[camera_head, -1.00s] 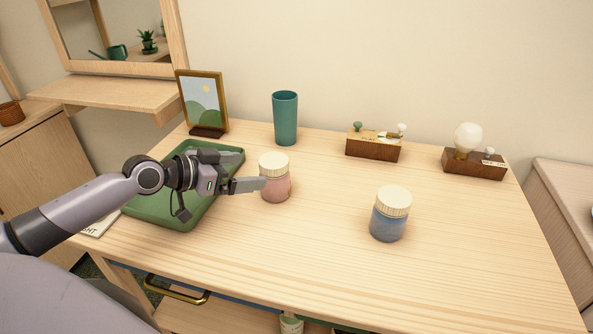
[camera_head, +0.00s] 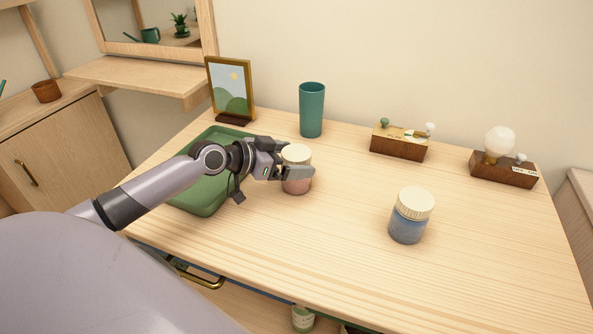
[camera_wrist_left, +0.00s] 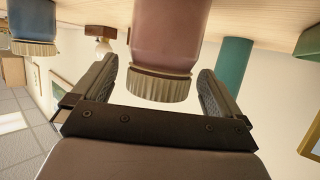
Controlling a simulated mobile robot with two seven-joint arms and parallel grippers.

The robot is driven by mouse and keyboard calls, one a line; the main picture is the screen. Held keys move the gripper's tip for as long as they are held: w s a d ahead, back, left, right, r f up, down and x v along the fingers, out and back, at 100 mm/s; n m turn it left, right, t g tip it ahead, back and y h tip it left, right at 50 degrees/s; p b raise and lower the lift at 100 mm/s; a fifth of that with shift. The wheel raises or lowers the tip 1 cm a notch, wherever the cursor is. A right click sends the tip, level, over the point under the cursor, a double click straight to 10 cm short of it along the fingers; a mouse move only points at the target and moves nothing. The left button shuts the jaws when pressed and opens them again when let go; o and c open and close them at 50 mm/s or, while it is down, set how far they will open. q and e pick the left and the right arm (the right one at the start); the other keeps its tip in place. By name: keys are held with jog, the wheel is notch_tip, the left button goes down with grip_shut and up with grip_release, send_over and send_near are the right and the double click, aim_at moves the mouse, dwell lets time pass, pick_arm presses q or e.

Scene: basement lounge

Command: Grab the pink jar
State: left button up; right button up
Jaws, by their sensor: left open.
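The pink jar (camera_head: 297,184) with a cream ribbed lid stands upright on the wooden table, right of the green tray. My left gripper (camera_head: 296,168) is at the jar, with one finger across its near side in the head view. In the left wrist view the pink jar (camera_wrist_left: 168,40) appears upside down between the two open fingers of my left gripper (camera_wrist_left: 160,85), with gaps showing on both sides of its lid. My right gripper is in neither view.
A blue jar (camera_head: 411,215) stands to the right on the table. A teal cup (camera_head: 312,110) and a picture frame (camera_head: 231,90) stand behind. The green tray (camera_head: 205,196) lies under my left arm. Two wooden blocks (camera_head: 398,142) (camera_head: 503,169) sit at the back right. The table's front right is clear.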

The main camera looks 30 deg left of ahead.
pick_arm(q)
jog(key=shift+x, duration=0.8)
jog(key=c, duration=1.1)
jog(key=shift+c, duration=0.2)
jog(key=shift+r, duration=0.1)
